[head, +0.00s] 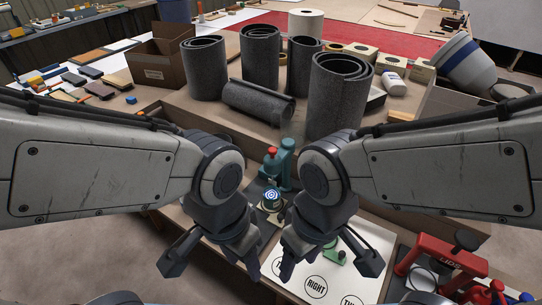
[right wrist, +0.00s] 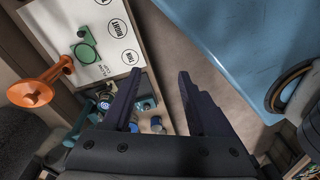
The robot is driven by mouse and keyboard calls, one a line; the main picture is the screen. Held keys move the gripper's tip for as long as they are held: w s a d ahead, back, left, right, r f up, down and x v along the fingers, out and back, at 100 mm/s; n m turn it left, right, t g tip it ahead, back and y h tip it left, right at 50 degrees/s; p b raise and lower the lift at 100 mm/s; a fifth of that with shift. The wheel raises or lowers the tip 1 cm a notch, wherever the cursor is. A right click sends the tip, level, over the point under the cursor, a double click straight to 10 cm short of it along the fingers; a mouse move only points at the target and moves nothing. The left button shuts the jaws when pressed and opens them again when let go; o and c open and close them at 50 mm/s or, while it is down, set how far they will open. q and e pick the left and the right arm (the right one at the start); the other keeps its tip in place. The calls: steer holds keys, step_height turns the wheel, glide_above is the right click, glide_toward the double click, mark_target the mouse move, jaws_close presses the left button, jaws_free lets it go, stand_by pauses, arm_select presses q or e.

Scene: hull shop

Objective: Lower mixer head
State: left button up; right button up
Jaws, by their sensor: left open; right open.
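The teal mixer (head: 287,164) with a red knob (head: 271,153) stands on a dark base at the middle of the bench, beyond my grippers. I cannot tell clearly how far its head is tilted. A can with a blue and white ringed top (head: 271,198) stands in front of it. In the right wrist view the ringed top (right wrist: 104,105) shows left of the fingers. My left gripper (head: 247,262) hangs open, nearer than the can and to its left. My right gripper (head: 292,260) is open and empty, nearer and to its right; its spread fingers (right wrist: 158,74) show in the right wrist view.
Grey rolls (head: 340,95) stand behind the mixer. A red stand (head: 440,262) is further right. An orange funnel-shaped thing (right wrist: 36,91) shows in the right wrist view.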

steer(key=shift+o, duration=0.6)
steer(key=shift+f, duration=0.1)
steer(key=m+t+y+b, duration=0.3)
steer(key=m+t+b, duration=0.2)
steer(key=t+b, duration=1.2)
glide_toward(274, 153)
steer(key=w+p, duration=0.1)
steer(key=shift+t, duration=0.3)
steer(key=p+x, duration=0.1)
steer(key=x, duration=0.9)
steer(key=shift+w+a+f, duration=0.15)
steer(key=shift+w+a, duration=0.05)
steer(key=shift+a, duration=0.05)
jaws_close()
